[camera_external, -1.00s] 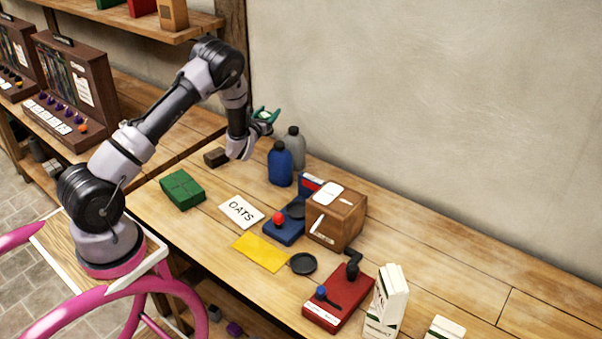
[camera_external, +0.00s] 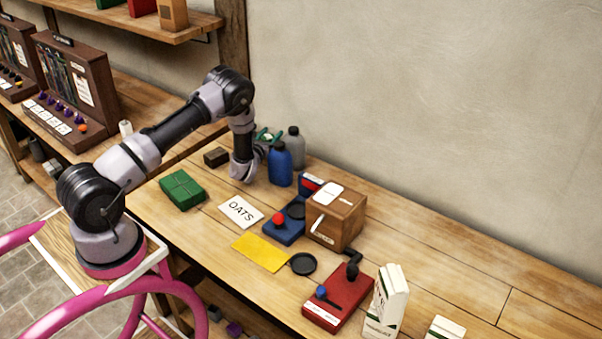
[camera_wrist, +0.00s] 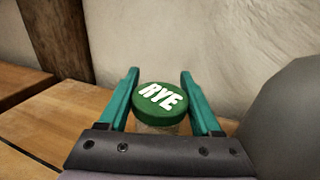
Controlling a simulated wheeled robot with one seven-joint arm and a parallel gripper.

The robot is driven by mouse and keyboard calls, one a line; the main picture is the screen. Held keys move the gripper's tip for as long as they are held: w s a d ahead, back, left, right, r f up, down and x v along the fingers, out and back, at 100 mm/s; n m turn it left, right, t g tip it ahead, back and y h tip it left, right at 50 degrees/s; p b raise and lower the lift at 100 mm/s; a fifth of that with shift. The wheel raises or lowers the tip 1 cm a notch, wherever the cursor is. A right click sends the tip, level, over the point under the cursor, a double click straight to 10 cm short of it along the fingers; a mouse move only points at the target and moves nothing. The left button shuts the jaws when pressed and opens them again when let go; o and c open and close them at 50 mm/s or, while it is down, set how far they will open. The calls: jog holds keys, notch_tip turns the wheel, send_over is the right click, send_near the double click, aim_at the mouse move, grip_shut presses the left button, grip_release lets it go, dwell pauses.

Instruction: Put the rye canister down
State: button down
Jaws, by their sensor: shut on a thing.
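The rye canister (camera_wrist: 160,98) has a green lid with white RYE lettering and a pale body below it. In the wrist view it stands between the two teal fingers of my gripper (camera_wrist: 160,95), which is shut on it. In the external view my gripper (camera_external: 268,137) is low over the back of the bench, just left of the blue bottle. The canister's lower part is hidden there by my wrist and the blue bottle, so I cannot tell whether its base touches the bench.
A blue bottle (camera_external: 280,165) and a grey bottle (camera_external: 294,148) stand close to the right of my gripper. A small dark block (camera_external: 216,157) lies to the left. A green box (camera_external: 182,190) and an OATS card (camera_external: 240,211) lie nearer the front. The wall (camera_external: 420,110) is behind.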

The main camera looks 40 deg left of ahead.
jog(key=shift+f, duration=0.1)
jog(key=shift+c, duration=0.4)
grip_release()
